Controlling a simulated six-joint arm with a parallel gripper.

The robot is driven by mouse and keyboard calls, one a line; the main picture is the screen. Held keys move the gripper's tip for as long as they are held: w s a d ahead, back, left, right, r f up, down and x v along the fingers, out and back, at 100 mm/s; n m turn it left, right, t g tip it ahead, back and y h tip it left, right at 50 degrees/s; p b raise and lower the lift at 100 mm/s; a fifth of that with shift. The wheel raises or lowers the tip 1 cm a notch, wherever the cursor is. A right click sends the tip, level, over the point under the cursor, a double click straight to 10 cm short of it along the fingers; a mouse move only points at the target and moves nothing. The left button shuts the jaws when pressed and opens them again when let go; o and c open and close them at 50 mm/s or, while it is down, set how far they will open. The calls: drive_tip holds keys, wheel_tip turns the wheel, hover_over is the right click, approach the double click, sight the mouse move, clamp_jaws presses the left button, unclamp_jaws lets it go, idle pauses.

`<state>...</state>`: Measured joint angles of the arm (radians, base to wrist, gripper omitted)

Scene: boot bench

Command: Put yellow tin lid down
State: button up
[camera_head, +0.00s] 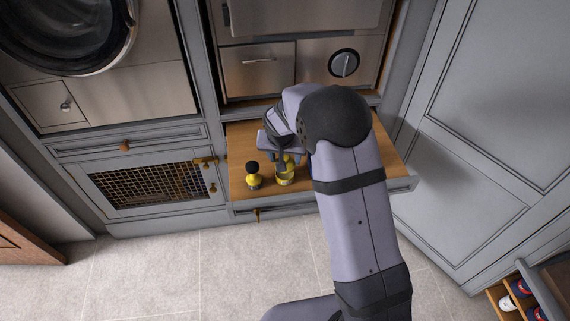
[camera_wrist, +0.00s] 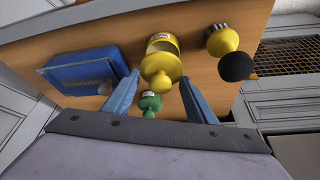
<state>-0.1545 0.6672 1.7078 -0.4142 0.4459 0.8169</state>
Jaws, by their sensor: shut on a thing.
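My gripper (camera_wrist: 159,82) is shut on the lid, one blue finger on each side. In the head view the yellow tin (camera_head: 285,179) shows below my gripper (camera_head: 284,164), which partly hides it and the lid.
A green tin (camera_wrist: 150,104) stands close by, between my fingers in the wrist view. A blue box (camera_wrist: 85,72) lies to its left.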

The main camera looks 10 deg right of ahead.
wheel_tip(320, 180, up, 6)
drive_tip(key=shift+r+b, duration=0.1)
drive_tip(key=shift+b, duration=0.2)
drive_tip(key=shift+w+a+f+n+y+b, duration=1.2)
drive_tip(key=shift+w+a+n, duration=1.1)
drive_tip(key=shift+w+a, duration=2.5)
drive_tip(key=shift+h, duration=0.3)
drive_tip(key=shift+w+d+f+p, duration=0.2)
drive_tip(key=shift+w+d+f, duration=0.05)
drive_tip(key=shift+f, duration=1.35)
drive_tip(key=shift+w+d+f+p, duration=0.2)
drive_tip(key=shift+d+f+p, duration=0.05)
drive_tip(key=shift+f, duration=1.4)
drive_tip(key=shift+w+d+f+p, duration=0.2)
drive_tip(key=shift+w+d+f, duration=0.05)
drive_tip(key=shift+f, duration=1.35)
drive_tip(key=shift+f, duration=0.15)
drive_tip(key=o, duration=1)
drive_tip(key=shift+o, duration=0.2)
